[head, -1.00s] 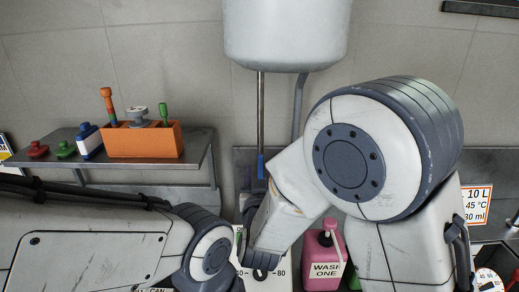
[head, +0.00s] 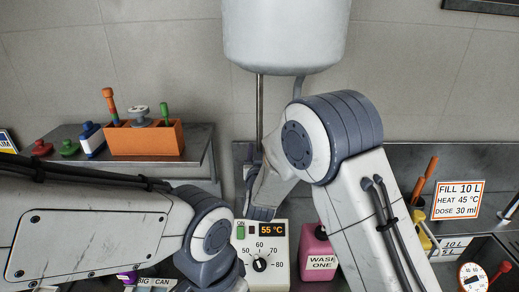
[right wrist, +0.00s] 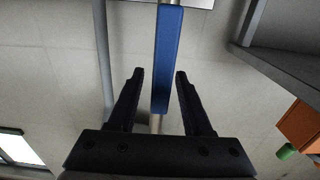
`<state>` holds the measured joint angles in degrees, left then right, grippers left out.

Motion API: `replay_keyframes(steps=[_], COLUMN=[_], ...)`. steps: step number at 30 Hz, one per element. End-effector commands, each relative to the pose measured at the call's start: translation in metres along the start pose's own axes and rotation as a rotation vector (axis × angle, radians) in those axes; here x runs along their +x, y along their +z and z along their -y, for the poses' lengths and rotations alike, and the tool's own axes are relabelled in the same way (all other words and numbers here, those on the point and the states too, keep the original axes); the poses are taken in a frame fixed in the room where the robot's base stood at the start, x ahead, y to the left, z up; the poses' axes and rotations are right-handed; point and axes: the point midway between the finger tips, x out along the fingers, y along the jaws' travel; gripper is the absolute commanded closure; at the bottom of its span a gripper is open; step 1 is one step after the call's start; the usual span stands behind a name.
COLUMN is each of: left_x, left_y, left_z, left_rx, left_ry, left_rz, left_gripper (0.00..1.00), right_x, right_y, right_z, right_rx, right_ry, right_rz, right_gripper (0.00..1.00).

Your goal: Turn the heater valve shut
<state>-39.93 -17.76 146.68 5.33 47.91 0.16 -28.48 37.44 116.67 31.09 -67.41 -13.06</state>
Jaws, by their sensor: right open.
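The blue lever handle (right wrist: 168,60) on the thin upright metal pipe (head: 259,105) lines up with the pipe in the right wrist view. In the head view my right gripper hides most of it. My right gripper (head: 253,152) is open, with its fingers (right wrist: 160,78) on either side of the pipe and the handle's lower pictured end. I cannot tell whether either finger touches. The white heater box (head: 262,248) shows 55 °C, a green switch and a black dial. My left arm reaches in from the left; its gripper is out of view.
A white tank (head: 285,35) hangs above the pipe. A pink wash jug (head: 316,255) stands right of the heater box. An orange tool box (head: 145,138) sits on the left shelf (head: 196,148). A recipe sign (head: 457,200) is at the right.

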Motion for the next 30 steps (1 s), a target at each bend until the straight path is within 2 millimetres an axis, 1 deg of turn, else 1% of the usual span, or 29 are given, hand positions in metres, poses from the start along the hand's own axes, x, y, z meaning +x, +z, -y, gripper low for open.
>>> replay_keyframes(steps=[1,2,3,4,5,30], left_x=[0.0001,0.0001,0.0001,0.0001,0.0001,0.0000], left_y=[0.0000,0.0000,0.0000,0.0000,0.0000,0.0000], left_z=[0.0000,0.0000,0.0000,0.0000,0.0000,0.0000], left_rx=[0.000,0.000,0.000,0.000,0.000,0.000], left_ry=[0.000,0.000,0.000,0.000,0.000,0.000], left_rz=[0.000,0.000,0.000,0.000,0.000,0.000], left_gripper=[1.00,1.00,1.00,1.00,1.00,1.00], right_x=[-0.0001,-0.0002,-0.0002,-0.0002,-0.0003,-0.0005], right_y=[-0.0001,-0.0001,-0.0001,-0.0002,-0.0002,-0.0007], right_z=[0.0000,0.0000,0.0000,0.0000,0.0000,0.0004], right_rx=[0.000,0.000,0.000,0.000,0.000,0.001], right_ry=[0.000,0.000,0.000,0.000,0.000,-0.001], right_rz=[0.000,0.000,0.000,0.000,0.000,-0.001], right_gripper=[0.54,0.65,0.81,0.92,1.00,1.00])
